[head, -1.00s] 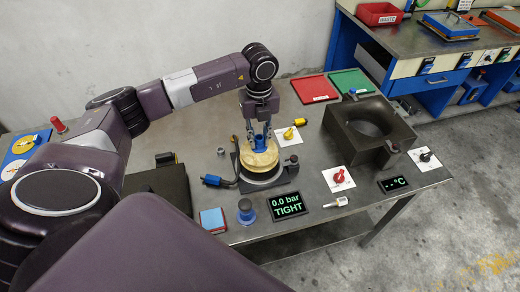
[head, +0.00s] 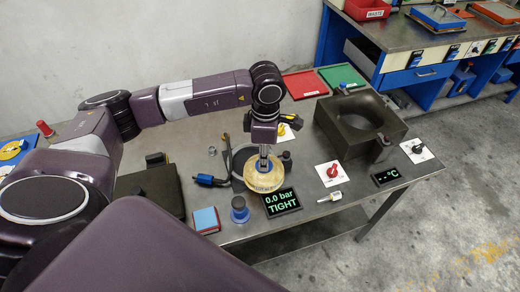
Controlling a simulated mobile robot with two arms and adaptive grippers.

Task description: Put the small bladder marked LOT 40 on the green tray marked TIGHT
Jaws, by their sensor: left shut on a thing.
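The small bladder (head: 265,181) is a round, cream-yellow piece with a blue fitting on top; its LOT marking is too small to read. My left gripper (head: 264,157) points down and is shut on the bladder's top fitting. It holds the bladder in front of the black round test stand (head: 238,163), close behind the pressure display (head: 282,203), which reads 0.0 bar TIGHT. The green tray (head: 343,75) lies at the back of the table and looks empty; its label cannot be read. My right gripper is out of view.
A red tray (head: 306,84) lies left of the green one. A large dark mould block (head: 340,120) with a round hollow stands in front of them. A red knob (head: 332,173), a black knob (head: 416,148) and a temperature display (head: 387,177) are at right.

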